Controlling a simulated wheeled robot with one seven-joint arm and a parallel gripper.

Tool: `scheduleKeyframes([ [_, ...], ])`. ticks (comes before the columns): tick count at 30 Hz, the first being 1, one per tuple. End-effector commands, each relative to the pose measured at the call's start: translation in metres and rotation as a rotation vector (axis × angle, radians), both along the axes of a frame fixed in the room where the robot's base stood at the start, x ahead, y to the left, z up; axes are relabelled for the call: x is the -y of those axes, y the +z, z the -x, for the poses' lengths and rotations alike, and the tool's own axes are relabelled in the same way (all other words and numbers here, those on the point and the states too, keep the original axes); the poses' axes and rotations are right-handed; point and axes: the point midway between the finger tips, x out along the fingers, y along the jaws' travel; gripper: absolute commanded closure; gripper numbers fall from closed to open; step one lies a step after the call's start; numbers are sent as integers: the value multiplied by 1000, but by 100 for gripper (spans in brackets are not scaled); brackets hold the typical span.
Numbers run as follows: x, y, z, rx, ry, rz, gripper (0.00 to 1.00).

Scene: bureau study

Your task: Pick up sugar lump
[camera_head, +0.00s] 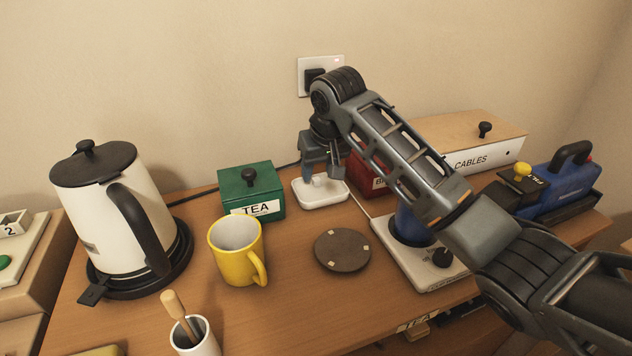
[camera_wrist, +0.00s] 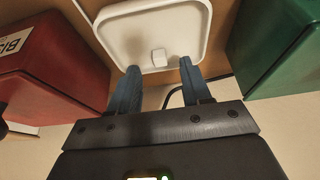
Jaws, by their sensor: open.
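The sugar lump (camera_wrist: 158,57) is a small white cube on the white dish (camera_wrist: 112,28), near the dish's edge closest to my gripper in the wrist view. In the head view the lump (camera_head: 320,179) shows small and pale on the dish (camera_head: 322,200). My gripper (camera_wrist: 160,68) is open, with its two blue-grey fingers reaching over the dish's rim. The lump lies between the lines of the fingers, just beyond their tips in the wrist view. I cannot tell the height of the tips above the dish. In the head view my gripper (camera_head: 322,174) points down over the dish.
A green tea box (camera_head: 235,198) stands left of the dish and a red box (camera_head: 368,182) right of it, both close. A yellow mug (camera_head: 236,255), a dark round coaster (camera_head: 342,251) and a kettle (camera_head: 135,210) stand nearer. A cable runs behind the dish.

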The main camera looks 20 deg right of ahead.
Motion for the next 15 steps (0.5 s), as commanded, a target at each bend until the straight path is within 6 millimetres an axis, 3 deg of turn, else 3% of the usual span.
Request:
scheduleKeyframes([
  [6,0,-21,-8,0,0,1,52],
  [13,0,-22,-9,1,0,0,52],
  [15,0,-22,-9,1,0,0,57],
])
